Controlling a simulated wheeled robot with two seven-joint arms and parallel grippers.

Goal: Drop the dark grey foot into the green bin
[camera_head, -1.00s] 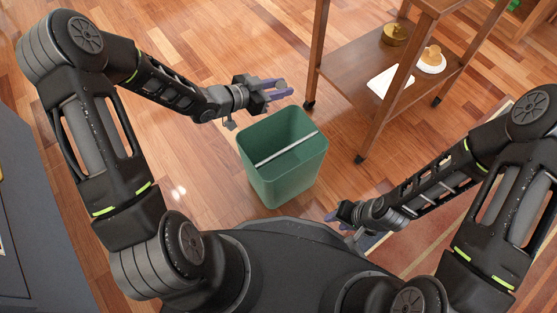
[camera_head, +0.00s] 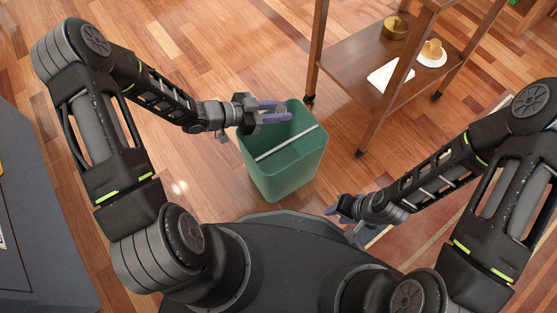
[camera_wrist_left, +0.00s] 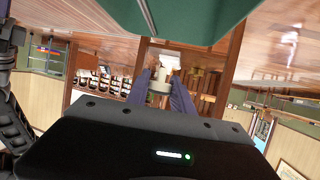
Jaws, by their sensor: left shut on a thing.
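The green bin (camera_head: 285,172) stands upright on the wooden floor in front of my base, with a pale rod (camera_head: 287,143) slanting across its inside. My left gripper (camera_head: 286,111) is over the bin's far left rim and opening. Its purple fingers are shut on a small greyish piece, the foot (camera_head: 281,109), which is partly hidden by them.
A wooden trolley (camera_head: 350,60) stands close behind the bin on the right, carrying a brass pot (camera_head: 395,28), a white plate with an orange-brown item (camera_head: 432,52) and a white sheet (camera_head: 390,75). A grey surface (camera_head: 35,220) is at far left.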

